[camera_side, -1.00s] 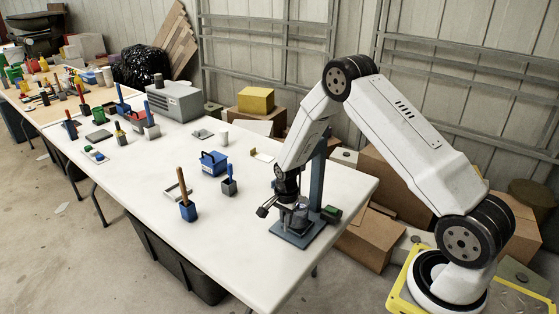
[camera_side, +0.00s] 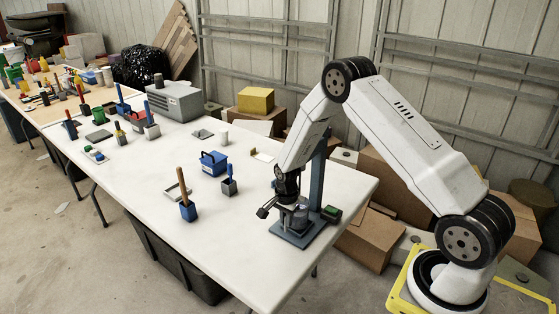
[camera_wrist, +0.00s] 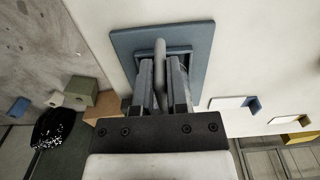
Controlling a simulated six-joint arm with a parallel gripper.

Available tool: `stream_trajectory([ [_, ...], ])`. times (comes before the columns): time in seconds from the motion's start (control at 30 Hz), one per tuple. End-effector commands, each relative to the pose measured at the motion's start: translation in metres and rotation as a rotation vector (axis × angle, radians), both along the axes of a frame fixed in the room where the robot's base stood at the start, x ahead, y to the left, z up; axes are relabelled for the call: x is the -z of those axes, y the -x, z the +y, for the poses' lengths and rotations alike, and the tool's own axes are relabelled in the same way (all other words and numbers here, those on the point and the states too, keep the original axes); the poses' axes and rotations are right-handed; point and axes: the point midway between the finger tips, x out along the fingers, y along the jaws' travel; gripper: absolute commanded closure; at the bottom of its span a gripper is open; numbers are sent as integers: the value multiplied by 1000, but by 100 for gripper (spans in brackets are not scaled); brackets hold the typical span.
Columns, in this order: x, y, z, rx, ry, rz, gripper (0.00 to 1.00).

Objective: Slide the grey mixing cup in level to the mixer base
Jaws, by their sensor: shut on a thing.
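The mixer base is a blue-grey stand with a flat plate (camera_side: 299,238) and an upright column (camera_side: 319,170), at the table's near right corner. In the wrist view its plate (camera_wrist: 128,42) fills the upper middle. The grey mixing cup (camera_side: 299,217) is low over the plate, in front of the column, and looks about upright. My gripper (camera_side: 284,204) is at the cup, shut on it. In the wrist view a rounded grey part (camera_wrist: 160,62) stands between my fingers; the rest of the cup is hidden. I cannot tell whether the cup touches the plate.
A small dark box with a green top (camera_side: 331,214) is beside the column. The table (camera_side: 245,245) is clear in front.

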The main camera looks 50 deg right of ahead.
Motion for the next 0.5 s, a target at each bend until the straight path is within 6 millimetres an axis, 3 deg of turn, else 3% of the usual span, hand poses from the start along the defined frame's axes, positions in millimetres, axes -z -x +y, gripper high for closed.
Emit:
stream_trajectory([
  [0.5, 7, 0, 0, 0, 0, -1, 100],
])
